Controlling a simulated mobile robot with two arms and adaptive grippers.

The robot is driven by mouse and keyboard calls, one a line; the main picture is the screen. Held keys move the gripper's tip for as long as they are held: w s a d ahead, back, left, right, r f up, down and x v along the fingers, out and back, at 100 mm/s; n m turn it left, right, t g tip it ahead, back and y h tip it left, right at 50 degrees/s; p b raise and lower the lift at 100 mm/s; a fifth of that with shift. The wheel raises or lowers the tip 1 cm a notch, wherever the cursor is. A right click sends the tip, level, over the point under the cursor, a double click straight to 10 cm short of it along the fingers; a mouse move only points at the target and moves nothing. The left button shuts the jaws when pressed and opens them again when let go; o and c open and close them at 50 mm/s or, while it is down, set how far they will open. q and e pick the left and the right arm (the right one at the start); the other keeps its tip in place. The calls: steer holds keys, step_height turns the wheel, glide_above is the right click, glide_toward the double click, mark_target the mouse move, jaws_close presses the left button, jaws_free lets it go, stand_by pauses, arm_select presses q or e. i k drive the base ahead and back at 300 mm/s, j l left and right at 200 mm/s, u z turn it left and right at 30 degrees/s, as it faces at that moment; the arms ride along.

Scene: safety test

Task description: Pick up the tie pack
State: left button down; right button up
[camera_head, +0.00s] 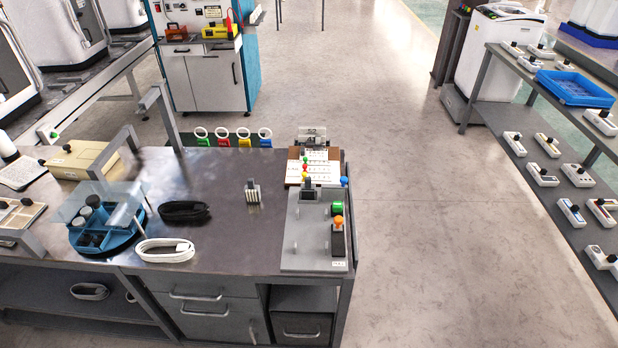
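No object is clearly labelled as the tie pack, and I cannot tell which one it is. A white coiled bundle (165,250) lies near the front edge of the dark metal workbench (225,240). A black coiled bundle (185,212) lies behind it. A small upright pale block with dark stripes (253,193) stands further right, near the middle of the bench. Neither of my grippers is in view.
A round blue divided tray (107,243) with a clear cover is left of the coils. A grey panel with colored knobs (309,237) is at the bench's right end. Clear floor (430,240) separates the bench from a rack (548,130) holding small devices and a blue crate (574,88).

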mark_target(308, 191)
steer(key=i+j+z, duration=0.1)
steer(key=j+z, duration=0.5)
steer(key=z, duration=0.2)
steer(key=i+j+z, duration=0.1)
steer(key=j+z, duration=0.35)
steer(key=l, duration=0.15)
